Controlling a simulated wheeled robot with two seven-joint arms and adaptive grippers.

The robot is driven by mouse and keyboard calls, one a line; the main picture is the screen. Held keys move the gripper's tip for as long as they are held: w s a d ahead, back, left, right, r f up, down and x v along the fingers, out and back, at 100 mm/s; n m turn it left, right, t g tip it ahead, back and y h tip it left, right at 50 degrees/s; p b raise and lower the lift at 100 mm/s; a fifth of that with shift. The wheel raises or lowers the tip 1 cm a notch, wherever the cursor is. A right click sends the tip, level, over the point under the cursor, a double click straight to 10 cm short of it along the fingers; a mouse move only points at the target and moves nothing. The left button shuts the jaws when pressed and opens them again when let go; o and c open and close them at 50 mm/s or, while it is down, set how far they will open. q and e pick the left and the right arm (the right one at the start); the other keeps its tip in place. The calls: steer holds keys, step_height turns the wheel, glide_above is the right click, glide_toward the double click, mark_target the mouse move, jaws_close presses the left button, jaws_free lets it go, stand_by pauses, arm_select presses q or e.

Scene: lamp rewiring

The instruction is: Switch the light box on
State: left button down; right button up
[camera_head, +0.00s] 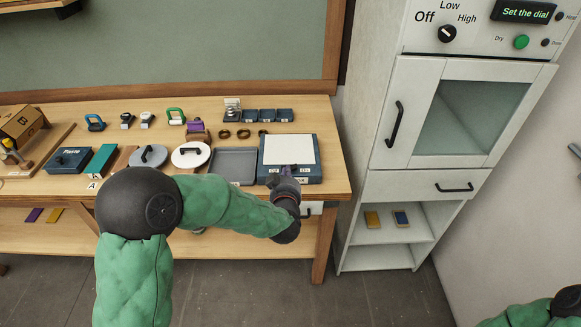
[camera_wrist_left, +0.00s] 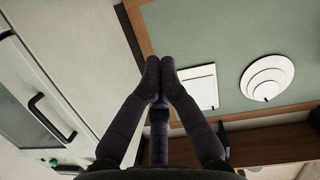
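The light box (camera_head: 289,149) lies at the right end of the wooden workbench, a dark blue frame with a pale, blank panel. I cannot tell from its surface whether it is lit. Small white labels show on its front edge; the switch itself is not clear, and my gripper covers part of that edge. My left gripper (camera_head: 287,174) is at the front edge of the box; I cannot tell whether it touches. In the left wrist view its dark fingertips (camera_wrist_left: 160,77) are together with nothing seen between them. My right gripper is out of view.
A tall white cabinet (camera_head: 384,180) with a dial (camera_head: 447,33) stands close on the right. Bare floor lies in front.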

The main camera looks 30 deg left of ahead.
arm_select(q)
steer(key=b+x, duration=0.1)
steer(key=x, duration=0.2)
steer(key=f+b+x, duration=0.1)
steer(key=x, duration=0.3)
steer(key=f+b+x, duration=0.1)
steer(key=x, duration=0.2)
steer(key=shift+d+f, duration=0.1)
steer(key=shift+w+d+f+b, duration=0.15)
steer(key=shift+f+b, duration=0.35)
steer(key=shift+f, duration=0.35)
